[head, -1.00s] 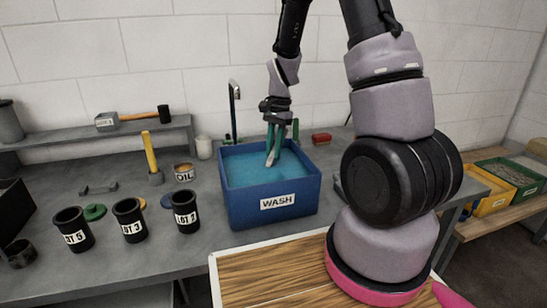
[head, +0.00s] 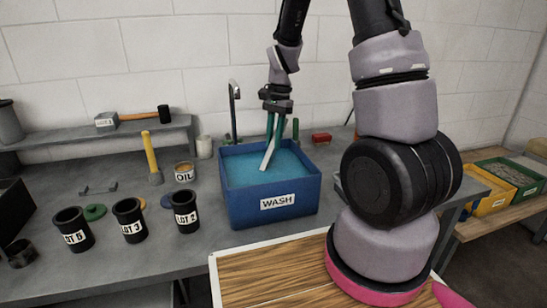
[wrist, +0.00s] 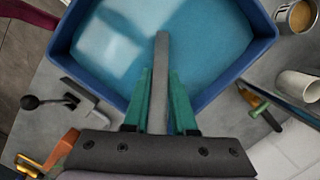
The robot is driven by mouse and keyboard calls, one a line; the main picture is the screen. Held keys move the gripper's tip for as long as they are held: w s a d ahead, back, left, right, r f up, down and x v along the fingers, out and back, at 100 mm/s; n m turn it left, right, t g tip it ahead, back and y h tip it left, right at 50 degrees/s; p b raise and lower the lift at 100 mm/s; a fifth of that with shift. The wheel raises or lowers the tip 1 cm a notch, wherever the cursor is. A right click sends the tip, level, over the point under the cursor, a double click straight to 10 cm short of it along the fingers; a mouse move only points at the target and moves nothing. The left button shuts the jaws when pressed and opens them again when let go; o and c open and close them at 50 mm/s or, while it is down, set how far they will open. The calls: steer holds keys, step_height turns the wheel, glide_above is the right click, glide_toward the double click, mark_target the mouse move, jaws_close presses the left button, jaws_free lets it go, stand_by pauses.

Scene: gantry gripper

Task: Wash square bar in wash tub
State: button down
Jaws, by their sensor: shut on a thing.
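The square bar (head: 267,157) is a long grey bar, tilted, with its lower end over the blue wash tub (head: 272,203). My gripper (head: 273,135) has green fingers and is shut on the bar's upper part above the tub. In the wrist view, the bar (wrist: 161,70) sticks out between the green fingers (wrist: 161,98) toward the tub's blue water (wrist: 205,45). I cannot tell whether the bar's lower tip touches the water.
Black pots labelled LOT (head: 130,220) stand left of the tub. An OIL tin (head: 185,172) and a yellow-handled tool (head: 151,160) are behind them.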

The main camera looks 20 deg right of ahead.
step_height(320, 180, up, 11)
steer(key=shift+f, duration=0.2)
stand_by(0.6)
steer(key=shift+s, duration=0.1)
stand_by(0.9)
